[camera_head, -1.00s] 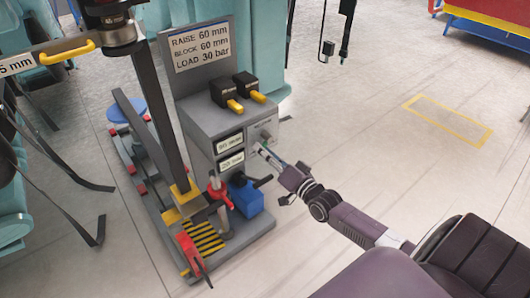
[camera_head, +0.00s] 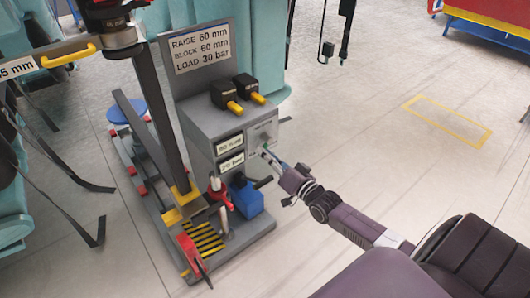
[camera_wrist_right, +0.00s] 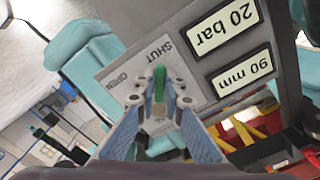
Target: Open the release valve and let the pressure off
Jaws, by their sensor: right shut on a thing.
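The release valve has a green lever (camera_wrist_right: 159,84) on a grey plate marked SHUT and OPEN. In the wrist view the lever stands between the fingers of my right gripper (camera_wrist_right: 160,108), which is shut on it. In the head view the right gripper (camera_head: 270,158) reaches the front of the grey control box (camera_head: 205,123) from the right, and the lever is small there. I cannot tell exactly how far the lever is turned. Two display windows beside the plate read 20 bar (camera_wrist_right: 227,27) and 90 mm (camera_wrist_right: 241,76), seen upside down. My left gripper is out of view.
A sign (camera_head: 202,50) above the box reads RAISE 60 mm, BLOCK 60 mm, LOAD 30 bar. Two black switches with yellow handles (camera_head: 235,107) sit on top. A blue block (camera_head: 247,200) and a red tool (camera_head: 217,190) stand below.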

